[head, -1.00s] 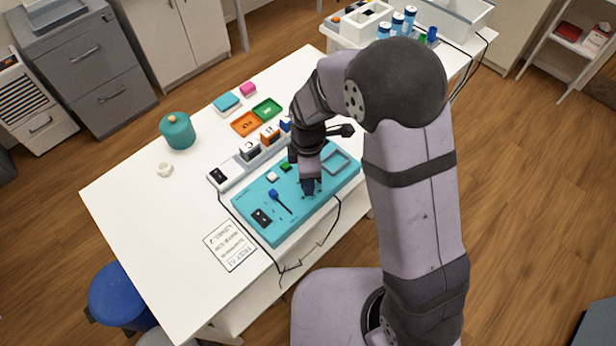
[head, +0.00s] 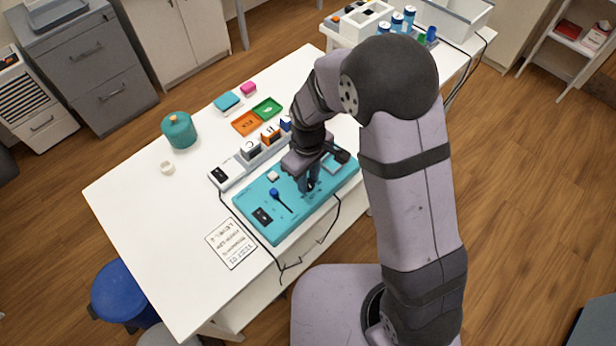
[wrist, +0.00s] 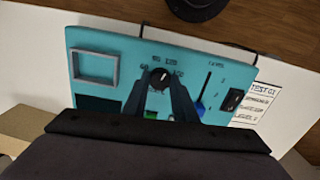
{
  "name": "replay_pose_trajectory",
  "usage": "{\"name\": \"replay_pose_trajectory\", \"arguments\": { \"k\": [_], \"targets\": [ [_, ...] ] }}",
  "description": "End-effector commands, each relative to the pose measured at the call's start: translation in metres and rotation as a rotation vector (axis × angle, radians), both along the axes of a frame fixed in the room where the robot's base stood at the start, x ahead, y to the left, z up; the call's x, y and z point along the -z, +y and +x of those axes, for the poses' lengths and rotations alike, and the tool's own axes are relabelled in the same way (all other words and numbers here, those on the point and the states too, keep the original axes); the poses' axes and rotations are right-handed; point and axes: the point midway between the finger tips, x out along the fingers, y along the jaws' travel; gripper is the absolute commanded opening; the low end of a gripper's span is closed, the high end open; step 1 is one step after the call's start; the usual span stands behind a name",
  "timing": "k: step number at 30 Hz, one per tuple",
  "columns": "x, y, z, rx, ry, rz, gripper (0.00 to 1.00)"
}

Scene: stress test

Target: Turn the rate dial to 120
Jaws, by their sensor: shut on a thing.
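The teal panel (head: 297,214) lies on the white table; it also shows in the wrist view (wrist: 105,43). The rate dial (wrist: 160,75) is a black knob with a pale mark, with printed numbers around it. The mark points roughly toward the upper labels; I cannot tell exactly which number it meets. My gripper (wrist: 157,84) is shut on the dial, one finger on each side, and the fingers hide part of the scale. In the head view my gripper (head: 311,186) points down at the panel, and the dial is hidden there.
A blue slider knob (wrist: 200,108) and a dark switch (wrist: 233,98) sit beside the dial. A raised square frame (wrist: 95,67) is on the other side. A printed card (head: 231,243) lies in front. A teal jar (head: 179,131) stands farther back left.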

Motion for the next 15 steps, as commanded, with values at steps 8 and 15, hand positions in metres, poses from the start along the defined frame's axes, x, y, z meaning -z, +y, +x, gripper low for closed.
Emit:
{"name": "replay_pose_trajectory", "arguments": {
  "k": [8, 15],
  "targets": [
    [-0.0006, 0.0002, 0.0007, 0.059, -0.002, 0.001, 0.03],
    [-0.0006, 0.0002, 0.0007, 0.063, -0.002, 0.001, 0.03]
  ]
}}
